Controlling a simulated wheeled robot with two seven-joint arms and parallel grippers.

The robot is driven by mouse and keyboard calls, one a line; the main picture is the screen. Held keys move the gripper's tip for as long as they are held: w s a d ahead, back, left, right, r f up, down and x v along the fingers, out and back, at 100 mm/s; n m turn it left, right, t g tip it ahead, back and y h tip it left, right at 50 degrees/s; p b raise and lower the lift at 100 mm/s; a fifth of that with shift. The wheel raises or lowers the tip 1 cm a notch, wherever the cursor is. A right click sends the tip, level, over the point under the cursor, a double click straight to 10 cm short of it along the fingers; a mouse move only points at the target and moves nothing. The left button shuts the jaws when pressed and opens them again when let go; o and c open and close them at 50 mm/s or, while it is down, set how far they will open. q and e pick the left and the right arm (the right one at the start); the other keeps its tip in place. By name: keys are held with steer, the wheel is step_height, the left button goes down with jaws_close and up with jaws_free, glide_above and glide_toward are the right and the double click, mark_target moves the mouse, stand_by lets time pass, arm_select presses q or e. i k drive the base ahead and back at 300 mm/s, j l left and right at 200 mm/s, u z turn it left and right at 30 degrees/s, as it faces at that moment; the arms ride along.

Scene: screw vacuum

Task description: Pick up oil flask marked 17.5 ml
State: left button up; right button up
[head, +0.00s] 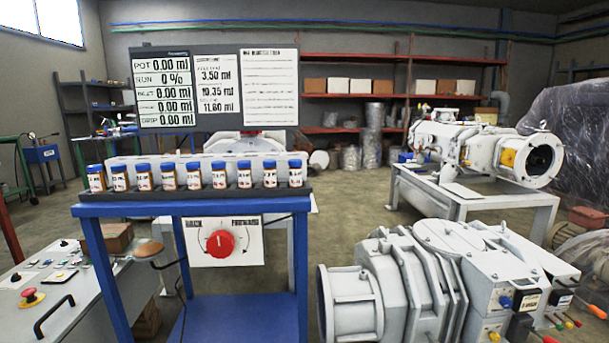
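Several small oil flasks with blue caps, amber bodies and white labels stand upright in a row on a dark rack (330,188) on top of the blue stand (190,208). The leftmost flask (96,179), a middle flask (194,176) and the rightmost flask (295,174) look alike. The label print is too small to read, so I cannot tell which flask is marked 17.5 ml. Neither of my grippers is in view, and no flask is held.
A display board (215,88) with ml readings rises behind the flasks. A red dial (220,243) sits on a white panel below them. A grey pump (400,280) stands at the front right, a control desk (60,300) at the front left. Shelves (400,57) line the back.

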mark_target(269, 166)
steer(key=k+j, duration=0.2)
steer(key=j, duration=0.2)
steer(key=k+j, duration=0.25)
steer(key=j, duration=0.15)
steer(key=k+j, duration=0.2)
steer(key=j, duration=0.2)
